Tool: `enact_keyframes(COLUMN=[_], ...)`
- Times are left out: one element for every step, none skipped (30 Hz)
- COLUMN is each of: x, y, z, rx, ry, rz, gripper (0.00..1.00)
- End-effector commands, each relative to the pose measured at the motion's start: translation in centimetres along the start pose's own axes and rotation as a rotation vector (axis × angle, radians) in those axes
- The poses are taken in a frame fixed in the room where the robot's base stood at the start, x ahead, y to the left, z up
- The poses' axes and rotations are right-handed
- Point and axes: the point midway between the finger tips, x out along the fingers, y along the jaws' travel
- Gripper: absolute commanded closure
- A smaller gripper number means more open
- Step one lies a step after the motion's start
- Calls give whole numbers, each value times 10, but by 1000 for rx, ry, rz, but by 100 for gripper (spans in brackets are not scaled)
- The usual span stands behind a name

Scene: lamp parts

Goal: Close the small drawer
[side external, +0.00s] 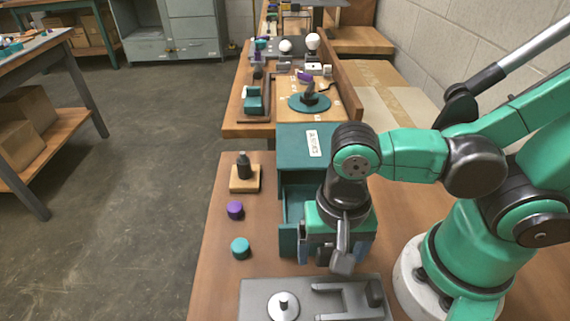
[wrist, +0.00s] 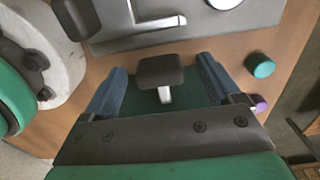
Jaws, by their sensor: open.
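A teal drawer cabinet (side external: 295,150) with a white label stands on the wooden bench in the side external view. A small teal drawer (side external: 290,238) sticks out from its front, partly hidden by my arm. My gripper (side external: 330,254) points down over the drawer's front end. In the wrist view my gripper (wrist: 163,67) has its two blue fingers wide apart. Between them is a dark block on a light stem (wrist: 160,72), apparently the drawer's handle, with teal drawer surface behind it. I see a gap on both sides of the block. Contact with the drawer is not clear.
A grey tray (side external: 258,291) with a white disc lies in front of the drawer. A teal cap (side external: 240,248), a purple cap (side external: 235,210) and a black part on a wooden block (side external: 245,178) stand to the left. More lamp parts lie on the bench behind.

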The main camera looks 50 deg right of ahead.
Motion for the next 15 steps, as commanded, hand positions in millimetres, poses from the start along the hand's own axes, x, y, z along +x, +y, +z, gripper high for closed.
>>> enact_keyframes(x=[0,1,1,1,1,1,1,1,1,1,1,1,1,1,1], y=[0,0,0,0,0,0,0,0,0,0,0,0,0,0,0], z=[0,0,0,0,0,0,0,0,0,0,0,0,0,0,0], rx=[0,0,0,0,0,0,0,0,0,0,0,0,0,0,0], ry=[0,0,0,0,0,0,0,0,0,0,0,0,0,0,0], rz=[0,0,0,0,0,0,0,0,0,0,0,0,0,0,0], gripper=[16,16,16,16,16,16,16,16,24,33,41,53,61,70,81])
